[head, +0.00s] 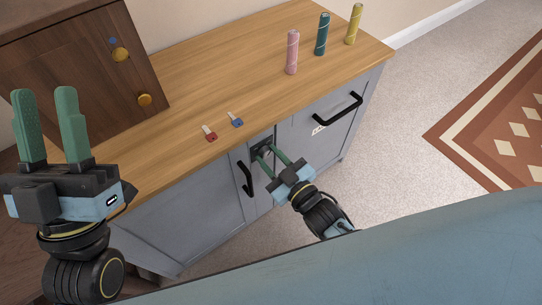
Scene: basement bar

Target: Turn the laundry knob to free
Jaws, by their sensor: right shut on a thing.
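The laundry knob (263,152) is a small grey knob on a dark plate on the front of the grey cabinet (200,208), just under the worktop edge. My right gripper (270,156) reaches it from the front right. Its green fingers are shut on the knob, one on each side, and partly hide it, so the knob's pointer and any marks cannot be read. My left gripper (48,125) is raised at the left, fingers upright, apart and empty, away from the knob.
On the wooden worktop (230,75) lie a red key (210,135) and a blue key (236,122). Pink (292,52), teal (322,34) and yellow (354,24) cylinders stand behind. A brown wooden box (80,65) stands left. Black handles (338,108) jut from the cabinet front.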

